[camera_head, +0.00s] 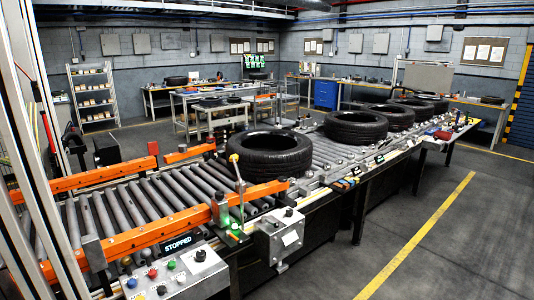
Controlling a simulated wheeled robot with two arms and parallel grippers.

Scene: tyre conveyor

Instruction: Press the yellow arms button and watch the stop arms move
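Neither of my grippers shows in the head view. A grey control panel (183,275) stands at the near edge of the roller conveyor (150,199), with a display (178,243) reading STOPPED. On it are a blue button (131,283), a red button (152,272), a green button (171,264) and a black knob (200,255). The small lower buttons are too small for me to tell a yellow one. Orange bars (165,222) run along both conveyor sides; I cannot tell which parts are the stop arms. A black tyre (270,154) lies flat on the rollers beyond them.
More tyres, including one (356,126), lie farther along the line. A grey box (281,235) and a lit green lamp (235,226) stand right of the panel. A yellow-topped lever (234,159) rises near the tyre. The floor at the right (470,240) is clear.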

